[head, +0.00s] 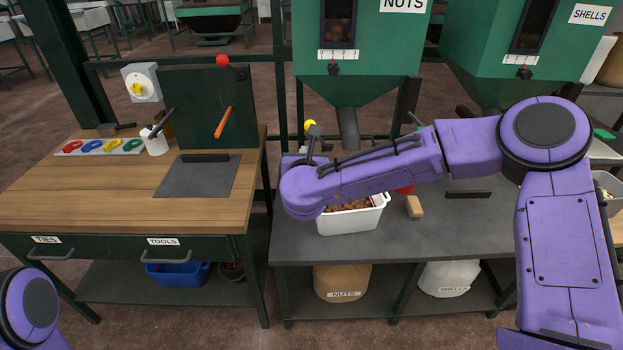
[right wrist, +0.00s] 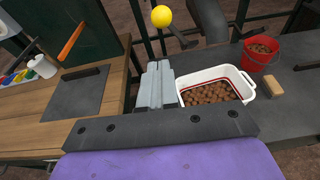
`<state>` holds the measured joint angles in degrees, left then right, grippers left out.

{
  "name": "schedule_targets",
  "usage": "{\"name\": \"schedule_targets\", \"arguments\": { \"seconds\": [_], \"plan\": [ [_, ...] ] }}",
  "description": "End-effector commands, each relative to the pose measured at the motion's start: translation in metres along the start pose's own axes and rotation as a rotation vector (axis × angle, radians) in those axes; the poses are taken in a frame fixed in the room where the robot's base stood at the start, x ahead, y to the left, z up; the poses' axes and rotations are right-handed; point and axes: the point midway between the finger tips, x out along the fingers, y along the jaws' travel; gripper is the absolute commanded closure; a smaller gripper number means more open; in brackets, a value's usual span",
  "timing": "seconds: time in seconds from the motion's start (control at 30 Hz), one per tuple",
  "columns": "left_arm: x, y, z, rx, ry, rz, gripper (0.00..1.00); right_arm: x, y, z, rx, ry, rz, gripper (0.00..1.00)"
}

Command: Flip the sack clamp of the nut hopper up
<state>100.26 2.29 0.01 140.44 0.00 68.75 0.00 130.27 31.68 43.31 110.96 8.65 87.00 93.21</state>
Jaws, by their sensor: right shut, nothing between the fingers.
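The green nut hopper (head: 358,60) stands at the back, with a grey spout (head: 348,128) below it. A yellow ball knob (head: 310,125) on a dark lever sits left of the spout; I take it for the sack clamp's handle. The knob also shows in the right wrist view (right wrist: 161,16), with a dark bar running right from it. My right gripper (right wrist: 157,68) is shut and empty, its fingers pointing toward the knob, apart from it in the picture. My left gripper is out of view.
A white tub of nuts (right wrist: 232,76) stands on the grey bench close to the right of my fingers. A red bucket (right wrist: 258,60) and a wooden block (head: 414,206) are further right. The wooden workbench (head: 60,205) lies left.

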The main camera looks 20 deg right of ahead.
Motion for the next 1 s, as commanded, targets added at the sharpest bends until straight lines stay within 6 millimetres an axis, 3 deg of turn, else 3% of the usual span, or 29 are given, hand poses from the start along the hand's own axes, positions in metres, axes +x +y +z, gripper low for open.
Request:
{"name": "schedule_targets", "arguments": {
  "seconds": [0.1, 0.3, 0.87, 0.97, 1.0],
  "plan": [
    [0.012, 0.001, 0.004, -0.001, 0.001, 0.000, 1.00, -0.025, -0.005, -0.004, 0.004, -0.001, -0.007, 1.00],
    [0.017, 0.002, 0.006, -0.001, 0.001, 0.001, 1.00, -0.052, -0.007, -0.003, 0.004, 0.000, -0.010, 1.00],
    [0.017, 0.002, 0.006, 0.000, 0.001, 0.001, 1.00, -0.056, -0.004, -0.003, -0.017, 0.002, -0.007, 1.00],
    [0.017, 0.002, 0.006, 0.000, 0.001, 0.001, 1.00, -0.056, 0.001, -0.003, -0.186, -0.003, 0.018, 1.00],
    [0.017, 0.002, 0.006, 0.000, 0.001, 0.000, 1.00, -0.058, 0.005, -0.005, -0.325, -0.009, 0.049, 1.00]
  ]
}}
